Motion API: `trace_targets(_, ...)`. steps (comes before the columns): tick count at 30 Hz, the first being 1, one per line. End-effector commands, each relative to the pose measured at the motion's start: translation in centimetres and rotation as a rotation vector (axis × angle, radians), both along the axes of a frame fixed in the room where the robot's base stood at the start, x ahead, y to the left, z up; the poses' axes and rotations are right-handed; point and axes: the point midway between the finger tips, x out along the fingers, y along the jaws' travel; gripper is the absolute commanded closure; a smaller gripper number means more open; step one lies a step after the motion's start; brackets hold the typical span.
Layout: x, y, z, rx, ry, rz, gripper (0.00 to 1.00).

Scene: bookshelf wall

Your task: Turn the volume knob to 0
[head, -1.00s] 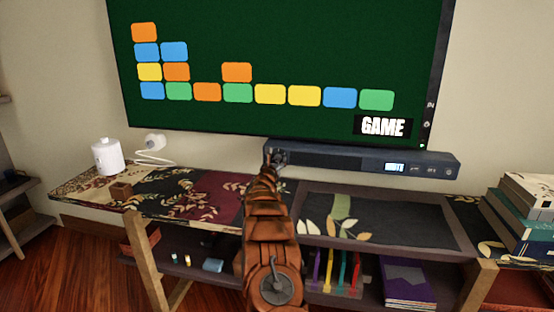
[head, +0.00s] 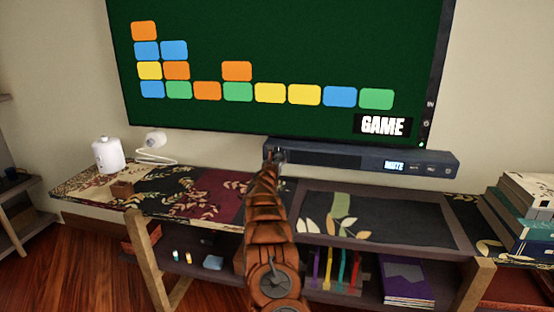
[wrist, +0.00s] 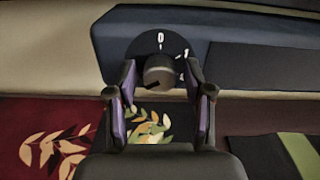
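The volume knob (wrist: 158,70) is a short grey-brown cylinder on a round black dial on the left part of the soundbar's front. The dial carries a white 0 at its top and other white marks to the right. A dark mark shows at the knob's lower left. The dark blue soundbar (head: 350,160) has a lit display that seems to read MUTE. My gripper (wrist: 158,72) has its two purple-padded fingers on either side of the knob, with small gaps visible on both sides. In the head view my gripper (head: 278,157) is small and my arm hides the knob.
A large screen (head: 280,70) with coloured blocks stands behind the soundbar. Below is a cloth-covered bench (head: 200,195) with a dark tray (head: 400,225). A white jar (head: 108,155) is at left; stacked books (head: 525,215) are at right.

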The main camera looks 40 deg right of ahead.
Motion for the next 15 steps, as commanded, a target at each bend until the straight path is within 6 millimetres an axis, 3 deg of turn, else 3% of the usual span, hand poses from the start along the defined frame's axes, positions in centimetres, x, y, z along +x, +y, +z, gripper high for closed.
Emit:
trace_targets(2,0.01,0.01,0.02,0.000,0.000,0.000,0.60)
trace_targets(13,0.01,0.01,0.03,0.000,0.000,0.000,0.99)
trace_targets(15,0.01,0.01,0.02,0.000,0.000,0.000,1.00)
